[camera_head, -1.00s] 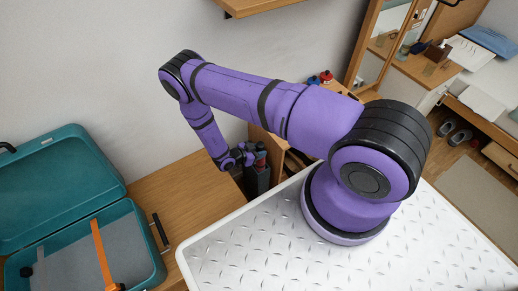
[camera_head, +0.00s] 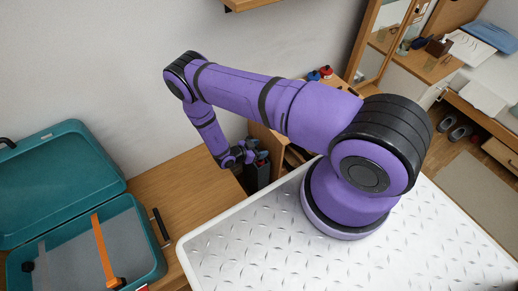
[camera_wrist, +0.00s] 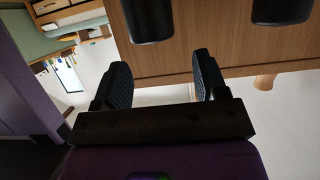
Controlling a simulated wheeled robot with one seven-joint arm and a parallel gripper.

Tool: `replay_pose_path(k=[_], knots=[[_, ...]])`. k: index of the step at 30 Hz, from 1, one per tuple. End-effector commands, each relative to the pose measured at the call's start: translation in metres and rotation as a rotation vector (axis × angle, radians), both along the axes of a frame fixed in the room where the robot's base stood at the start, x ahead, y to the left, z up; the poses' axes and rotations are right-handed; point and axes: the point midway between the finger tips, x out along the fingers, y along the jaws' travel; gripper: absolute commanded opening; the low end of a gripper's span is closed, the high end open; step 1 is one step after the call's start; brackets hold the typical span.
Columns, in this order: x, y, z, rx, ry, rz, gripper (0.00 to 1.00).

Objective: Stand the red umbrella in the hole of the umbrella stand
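My gripper (camera_head: 252,153) is at the upper part of a dark upright holder (camera_head: 258,178), which looks like the umbrella stand, beyond the white ridged top. In the wrist view my gripper (camera_wrist: 161,78) has its two dark fingers wide apart with nothing between them. I cannot make out the red umbrella for certain in either view. The hole of the stand is hidden or too small to tell. A tiny red patch (camera_head: 143,288) shows at the bottom edge below the teal case; I cannot tell what it is.
An open teal case (camera_head: 154,262) with an orange strap (camera_head: 104,252) lies at the left, beside a wooden surface (camera_head: 195,188). Red and blue small items (camera_head: 320,74) sit behind my arm. Two dark rounded objects (camera_wrist: 148,22) hang into the wrist view's top.

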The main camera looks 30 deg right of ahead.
Motion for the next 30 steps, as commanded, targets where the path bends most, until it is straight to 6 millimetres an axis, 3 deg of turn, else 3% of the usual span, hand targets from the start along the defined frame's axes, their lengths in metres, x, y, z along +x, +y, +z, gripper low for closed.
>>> replay_pose_path(k=[11,24,30], knots=[[0.001,0.011,0.004,0.002,-0.002,0.001,0.66],[0.001,0.081,0.033,0.001,-0.001,0.001,0.66],[0.001,0.097,0.040,0.001,0.000,0.000,0.66]])
